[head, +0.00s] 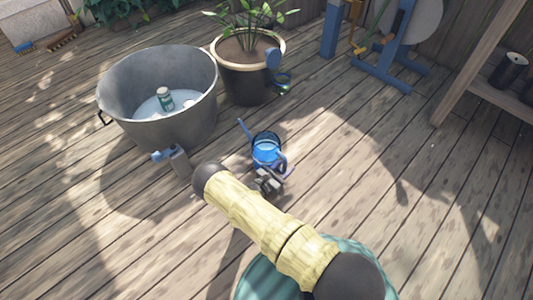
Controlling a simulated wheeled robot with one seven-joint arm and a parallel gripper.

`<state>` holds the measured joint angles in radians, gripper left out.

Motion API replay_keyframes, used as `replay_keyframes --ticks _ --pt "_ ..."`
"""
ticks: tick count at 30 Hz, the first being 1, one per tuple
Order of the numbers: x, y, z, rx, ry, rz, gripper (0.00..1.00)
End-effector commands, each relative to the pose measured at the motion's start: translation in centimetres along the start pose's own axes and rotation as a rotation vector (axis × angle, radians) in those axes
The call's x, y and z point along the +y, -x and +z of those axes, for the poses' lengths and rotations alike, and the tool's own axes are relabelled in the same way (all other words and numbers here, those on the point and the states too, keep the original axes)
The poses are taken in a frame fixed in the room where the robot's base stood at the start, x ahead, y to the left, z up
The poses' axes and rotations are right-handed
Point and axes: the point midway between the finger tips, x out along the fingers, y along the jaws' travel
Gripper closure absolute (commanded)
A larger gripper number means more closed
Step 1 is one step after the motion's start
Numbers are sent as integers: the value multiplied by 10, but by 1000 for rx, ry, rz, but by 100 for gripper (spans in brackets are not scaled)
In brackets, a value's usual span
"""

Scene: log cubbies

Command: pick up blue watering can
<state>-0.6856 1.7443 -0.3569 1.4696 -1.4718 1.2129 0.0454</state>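The blue watering can (267,155) stands on the wooden deck in the middle of the head view, in front of the potted plant. Its thin spout points up and to the left, and its handle is on the right. My gripper (268,181), small and grey, is at the near side of the can and overlaps its lower part in the picture. I cannot tell whether it touches the can. The fingers are too small and too dark to tell whether they are open or shut. The can's base is partly hidden.
A large metal tub (190,122) with water and a green bottle (164,98) stands left of the can. A potted plant (246,85) is behind it. A blue-framed stand (385,67) and a wooden shelf (460,85) are at the upper right. The deck on the right is clear.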

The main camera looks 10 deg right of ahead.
Motion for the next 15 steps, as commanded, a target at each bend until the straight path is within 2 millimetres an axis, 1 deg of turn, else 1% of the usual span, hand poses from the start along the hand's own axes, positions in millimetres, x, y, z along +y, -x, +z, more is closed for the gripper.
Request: replay_keyframes --ticks 11,15 --pt "0 0 0 0 0 0 62" --pt "0 0 0 0 0 0 89"
